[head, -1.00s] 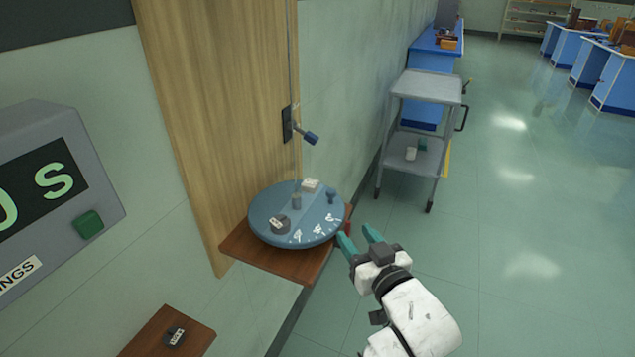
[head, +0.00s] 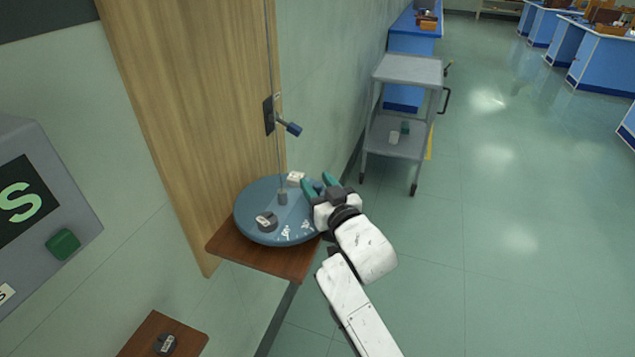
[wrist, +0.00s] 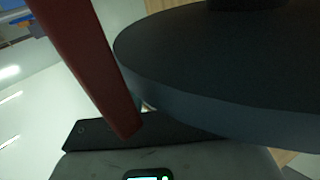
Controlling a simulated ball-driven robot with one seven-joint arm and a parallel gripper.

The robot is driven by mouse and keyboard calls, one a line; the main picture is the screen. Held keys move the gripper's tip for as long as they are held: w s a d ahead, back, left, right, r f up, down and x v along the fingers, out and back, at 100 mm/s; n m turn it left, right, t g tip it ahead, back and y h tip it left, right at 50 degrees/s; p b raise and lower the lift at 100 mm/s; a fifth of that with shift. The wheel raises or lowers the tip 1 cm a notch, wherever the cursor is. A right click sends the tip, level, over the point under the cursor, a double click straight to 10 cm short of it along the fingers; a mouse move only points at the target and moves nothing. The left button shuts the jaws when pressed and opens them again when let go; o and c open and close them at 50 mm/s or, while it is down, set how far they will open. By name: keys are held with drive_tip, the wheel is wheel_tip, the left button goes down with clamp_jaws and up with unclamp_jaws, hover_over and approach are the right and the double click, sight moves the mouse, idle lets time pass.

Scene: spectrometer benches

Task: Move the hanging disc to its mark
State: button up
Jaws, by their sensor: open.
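The blue-grey hanging disc (head: 249,205) hangs on a thin rod in front of the wooden board, above a brown shelf (head: 268,264).
A timer box with a green button (head: 63,244) is at left. A lower brown shelf holds a dark weight (head: 166,344). A grey trolley (head: 406,70) stands behind; floor at right is clear.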

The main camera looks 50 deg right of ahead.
drive_tip(key=shift+w+d, duration=0.1)
drive_tip(key=shift+w, duration=0.1)
clamp_jaws()
idle(0.4)
